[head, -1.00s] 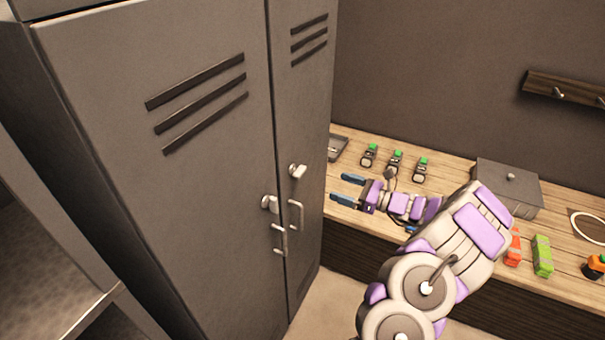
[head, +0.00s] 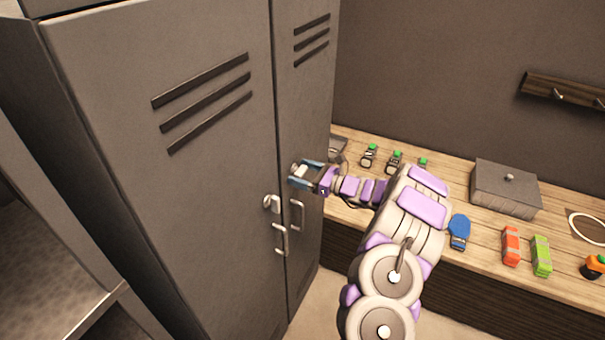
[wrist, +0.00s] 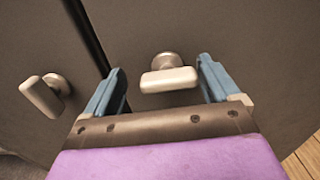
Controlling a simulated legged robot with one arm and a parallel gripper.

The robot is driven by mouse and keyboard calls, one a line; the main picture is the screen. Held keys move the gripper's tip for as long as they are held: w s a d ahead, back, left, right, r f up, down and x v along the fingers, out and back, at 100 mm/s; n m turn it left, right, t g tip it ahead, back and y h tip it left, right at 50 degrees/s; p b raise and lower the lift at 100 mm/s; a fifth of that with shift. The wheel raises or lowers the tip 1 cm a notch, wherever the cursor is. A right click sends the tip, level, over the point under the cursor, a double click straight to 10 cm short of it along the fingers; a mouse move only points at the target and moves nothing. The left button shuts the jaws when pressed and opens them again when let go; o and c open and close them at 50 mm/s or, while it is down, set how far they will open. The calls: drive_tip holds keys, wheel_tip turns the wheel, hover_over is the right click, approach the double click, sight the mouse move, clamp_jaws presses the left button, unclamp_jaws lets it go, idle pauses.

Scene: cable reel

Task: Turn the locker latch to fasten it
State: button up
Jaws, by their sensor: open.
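The grey locker (head: 200,200) has two closed doors, with a latch knob on each. The right door's latch (head: 299,171) lies between the fingers of my gripper (head: 304,175). In the wrist view this latch (wrist: 168,77) is a pale bar on a round stem, between the two blue fingertips of my gripper (wrist: 160,85), with a gap on both sides. The left door's latch (head: 271,203) is lower and to the left; it also shows tilted in the wrist view (wrist: 44,95). My gripper is open and holds nothing.
Two bar handles, left (head: 281,239) and right (head: 297,215), sit below the latches. A wooden bench (head: 400,215) on the right holds a grey box (head: 505,188), a blue item (head: 459,231), and red (head: 510,245) and green (head: 541,255) items.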

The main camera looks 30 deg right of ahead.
drive_tip(key=shift+d+f, duration=0.15)
drive_tip(key=shift+d, duration=1.05)
drive_tip(key=shift+c, duration=1.3)
drive_tip(key=shift+a, duration=0.75)
drive_tip(key=c, duration=0.4)
drive_tip(key=shift+c, duration=1)
drive_tip(key=shift+d, duration=0.15)
drive_tip(key=shift+c, duration=1)
